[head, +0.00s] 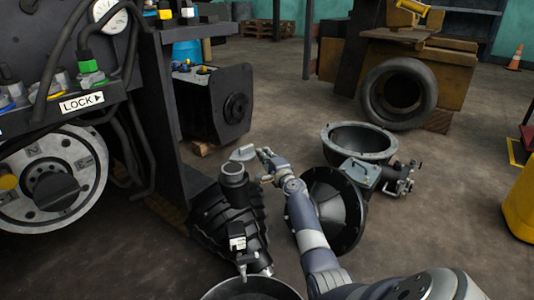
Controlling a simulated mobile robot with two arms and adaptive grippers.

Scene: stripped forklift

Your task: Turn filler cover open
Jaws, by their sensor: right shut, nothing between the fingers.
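The filler neck (234,175) is a dark upright cylinder with a round top, on a black ribbed housing (228,212) on the floor. The filler cover (243,153) looks like a small grey flap at the neck's rear right rim, raised above it; its exact angle is hard to tell. My right gripper (264,164) is just right of the neck and cover, shut and empty. Whether it touches the cover is too small to tell. My left gripper is not in view.
A black bell-shaped housing (325,212) and a grey ring-shaped housing (357,138) lie right of my arm. A black round container (250,289) is at the front. The forklift wheel (52,180) and lock panel (82,101) are left.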

